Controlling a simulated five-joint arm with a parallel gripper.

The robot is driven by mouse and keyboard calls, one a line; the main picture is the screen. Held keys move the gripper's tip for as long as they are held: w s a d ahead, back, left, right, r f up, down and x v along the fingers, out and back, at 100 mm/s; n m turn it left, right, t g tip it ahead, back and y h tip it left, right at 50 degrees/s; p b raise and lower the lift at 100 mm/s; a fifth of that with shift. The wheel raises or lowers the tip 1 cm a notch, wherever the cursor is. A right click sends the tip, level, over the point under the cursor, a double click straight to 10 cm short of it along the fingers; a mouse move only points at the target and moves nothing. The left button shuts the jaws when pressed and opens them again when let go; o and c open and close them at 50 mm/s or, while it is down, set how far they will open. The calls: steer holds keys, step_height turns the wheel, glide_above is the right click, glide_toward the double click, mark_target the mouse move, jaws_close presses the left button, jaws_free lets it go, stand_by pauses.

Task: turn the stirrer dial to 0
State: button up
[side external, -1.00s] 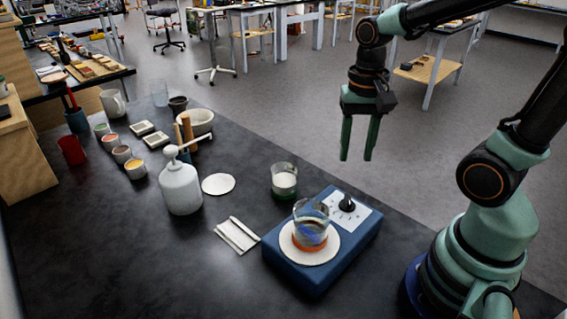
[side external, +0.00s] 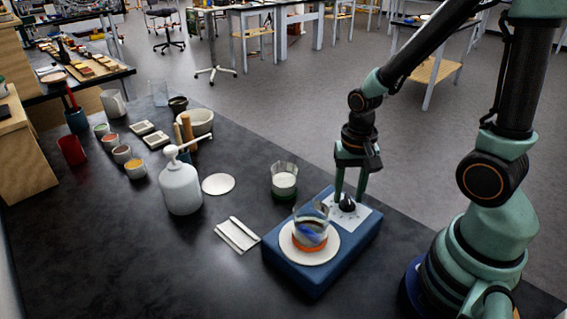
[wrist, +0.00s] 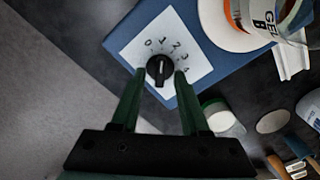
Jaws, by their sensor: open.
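The stirrer is a blue box (side external: 318,278) with a white round plate (side external: 325,252) and a white scale panel. Its black dial (side external: 347,203) sits on the panel; in the wrist view the dial (wrist: 160,70) is under printed numbers 0 to 4 in an arc. I cannot tell surely which number its pointer faces. My gripper (side external: 349,196) is open and points down over the dial. In the wrist view my gripper (wrist: 159,76) has one fingertip on each side of the dial, with small gaps showing; contact is not clear.
A glass beaker with an orange band (side external: 310,232) stands on the stirrer plate. Another beaker (side external: 284,182) stands just behind the stirrer. The bench front is clear.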

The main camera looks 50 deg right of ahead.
jaws_close()
steer(key=shift+a+n, duration=0.1)
steer(key=shift+n, duration=2.8)
steer(key=shift+r, duration=0.1)
jaws_free()
